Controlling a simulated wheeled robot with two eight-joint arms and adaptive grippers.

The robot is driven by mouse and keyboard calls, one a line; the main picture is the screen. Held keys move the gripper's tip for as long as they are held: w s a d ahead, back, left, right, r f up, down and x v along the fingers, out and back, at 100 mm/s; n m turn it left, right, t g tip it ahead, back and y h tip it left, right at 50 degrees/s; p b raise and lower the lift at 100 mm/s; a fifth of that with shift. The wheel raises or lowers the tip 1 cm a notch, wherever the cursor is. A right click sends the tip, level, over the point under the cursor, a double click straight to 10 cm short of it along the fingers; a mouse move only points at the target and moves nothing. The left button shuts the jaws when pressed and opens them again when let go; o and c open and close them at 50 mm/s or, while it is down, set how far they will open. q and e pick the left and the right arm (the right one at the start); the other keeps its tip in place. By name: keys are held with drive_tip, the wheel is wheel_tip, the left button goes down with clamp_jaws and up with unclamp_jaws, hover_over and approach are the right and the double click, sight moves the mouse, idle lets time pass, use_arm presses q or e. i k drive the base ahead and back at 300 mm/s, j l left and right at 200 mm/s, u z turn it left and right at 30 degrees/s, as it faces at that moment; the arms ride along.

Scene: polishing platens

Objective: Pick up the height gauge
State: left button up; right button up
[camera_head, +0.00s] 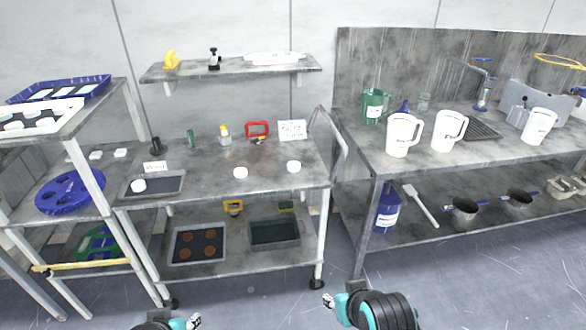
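A small dark upright device with a light part, apparently the height gauge (214,59), stands on the wall shelf at the back. It is too small to make out its dial or scale. My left gripper (193,322) shows at the bottom edge, low in front of the cart and far from the gauge. My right gripper (328,300) is at the bottom, right of the cart's front wheel, also far from the gauge. Both fingertips are small in view, and I cannot tell how far apart they are. I see nothing held in either.
The wall shelf (235,71) also bears a yellow item (171,60) and a white tray (274,58). Below it, the cart (225,180) holds white pucks, a red frame (257,129) and a dark post (156,147). A bench (480,162) with white jugs stands right.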

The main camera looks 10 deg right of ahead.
sight(215, 57)
drive_tip(key=i+j+z, duration=0.15)
drive_tip(key=i, duration=0.3)
drive_tip(key=i+j+z, duration=0.2)
drive_tip(key=i, duration=0.2)
